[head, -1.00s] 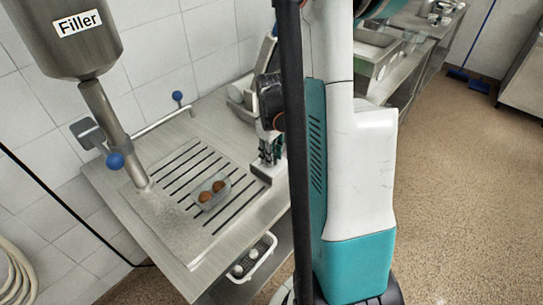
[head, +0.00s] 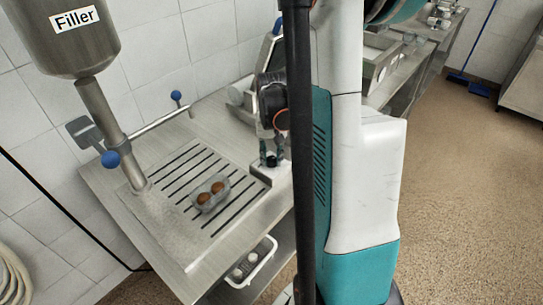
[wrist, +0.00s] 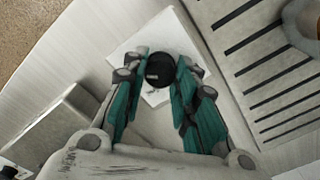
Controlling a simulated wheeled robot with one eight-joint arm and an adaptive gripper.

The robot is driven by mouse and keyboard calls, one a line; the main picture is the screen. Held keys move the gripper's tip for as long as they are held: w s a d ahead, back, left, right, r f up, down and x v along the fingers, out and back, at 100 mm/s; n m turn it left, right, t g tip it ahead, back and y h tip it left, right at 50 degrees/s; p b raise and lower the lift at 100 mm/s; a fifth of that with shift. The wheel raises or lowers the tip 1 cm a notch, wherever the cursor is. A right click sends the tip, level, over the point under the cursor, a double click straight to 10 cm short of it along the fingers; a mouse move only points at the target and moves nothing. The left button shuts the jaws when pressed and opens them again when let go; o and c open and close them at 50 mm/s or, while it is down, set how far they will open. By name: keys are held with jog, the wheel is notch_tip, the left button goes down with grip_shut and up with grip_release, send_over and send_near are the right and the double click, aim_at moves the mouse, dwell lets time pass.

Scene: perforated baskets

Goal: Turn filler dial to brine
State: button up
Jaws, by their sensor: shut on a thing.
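The dial is a small round black knob (wrist: 160,69) on a pale square box in the wrist view. The box (head: 273,173) stands at the right edge of the slotted drain surface in the head view. My gripper (wrist: 162,80) points down at the box, its teal-padded fingers on both sides of the knob and shut on it. In the head view my gripper (head: 271,160) is just above the box and hides the knob. I cannot read any marking that shows the dial's setting. The steel filler hopper (head: 75,40), labelled "Filler", hangs at upper left with its spout slanting down to the table.
A small clear tray (head: 211,194) with two brown round items sits on the drain slots (head: 180,178). Blue-knobbed levers (head: 110,158) are beside the spout. A white basket (head: 253,265) is below the table's front edge. Brown floor (head: 450,200) lies open at right.

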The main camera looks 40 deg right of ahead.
aim_at(271, 159)
jog(key=shift+m, duration=0.7)
jog(key=o, duration=1.1)
jog(key=shift+r, duration=0.1)
notch_tip(271, 159, up, 12)
jog(key=shift+f, duration=0.1)
dwell(0.3)
